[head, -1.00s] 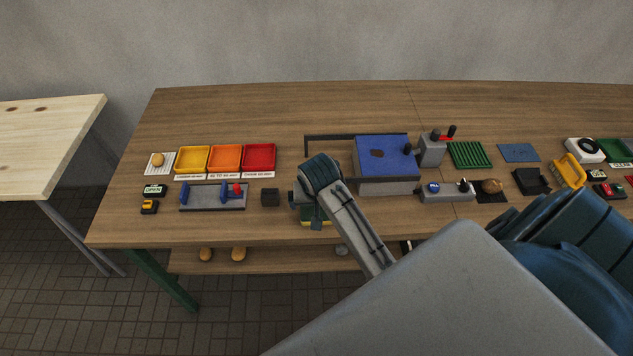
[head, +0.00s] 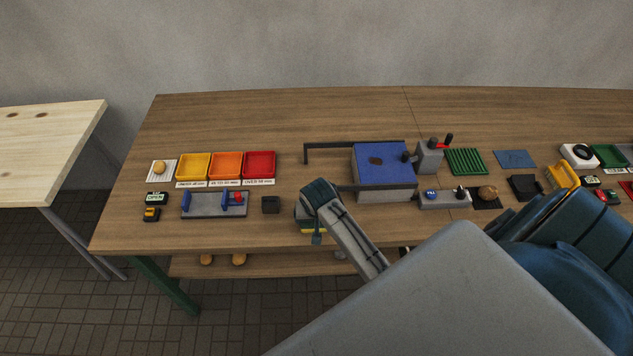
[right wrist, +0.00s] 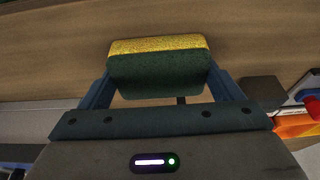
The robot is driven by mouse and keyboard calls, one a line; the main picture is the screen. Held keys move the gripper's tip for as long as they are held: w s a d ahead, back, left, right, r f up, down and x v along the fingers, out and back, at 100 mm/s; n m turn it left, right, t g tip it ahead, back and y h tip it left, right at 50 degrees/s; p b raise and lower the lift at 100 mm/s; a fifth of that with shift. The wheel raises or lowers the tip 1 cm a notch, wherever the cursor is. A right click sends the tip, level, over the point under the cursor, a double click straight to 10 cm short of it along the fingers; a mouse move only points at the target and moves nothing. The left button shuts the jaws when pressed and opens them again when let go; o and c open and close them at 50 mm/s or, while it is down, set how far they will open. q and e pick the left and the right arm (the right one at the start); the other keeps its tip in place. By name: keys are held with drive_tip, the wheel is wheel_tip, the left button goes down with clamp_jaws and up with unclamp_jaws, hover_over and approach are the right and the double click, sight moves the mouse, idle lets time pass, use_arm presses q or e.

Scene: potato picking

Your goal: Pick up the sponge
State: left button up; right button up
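The sponge, yellow with a dark green layer, is at the front edge of the workbench, partly hidden by my right wrist in the head view (head: 311,231). In the right wrist view the sponge (right wrist: 158,72) sits between the two blue fingers of my right gripper (right wrist: 160,80). The fingers are wide apart, one at each end of the sponge. I cannot tell whether they touch it. In the head view my own right wrist hides most of the fingers. My left gripper is not in view.
A blue-topped grey box (head: 384,190) with a dark rail stands right of my right wrist. A small dark block (head: 271,205) and a grey fixture with blue parts (head: 214,211) lie to the left. Yellow, orange and red trays (head: 260,153) stand behind them. The back of the bench is clear.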

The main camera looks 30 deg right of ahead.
drive_tip(key=c, duration=0.3)
drive_tip(key=shift+r+b, duration=0.45)
drive_tip(key=shift+r, duration=0.05)
wheel_tip(320, 180, up, 2)
drive_tip(key=shift+r+b, duration=0.1)
drive_tip(key=shift+b, duration=0.6)
drive_tip(key=shift+s+a+r+b, duration=0.3)
drive_tip(key=shift+s+a+b, duration=0.65)
drive_tip(key=shift+s, duration=1.5)
drive_tip(key=shift+s+a+r+b, duration=0.3)
drive_tip(key=shift+s+a+b, duration=0.65)
drive_tip(key=shift+s, duration=1.55)
drive_tip(key=shift+s+a+r+b, duration=0.3)
drive_tip(key=shift+s+a+b, duration=0.3)
drive_tip(key=shift+s+a, duration=1.3)
drive_tip(key=shift+s+d, duration=0.5)
drive_tip(key=shift+d, duration=0.1)
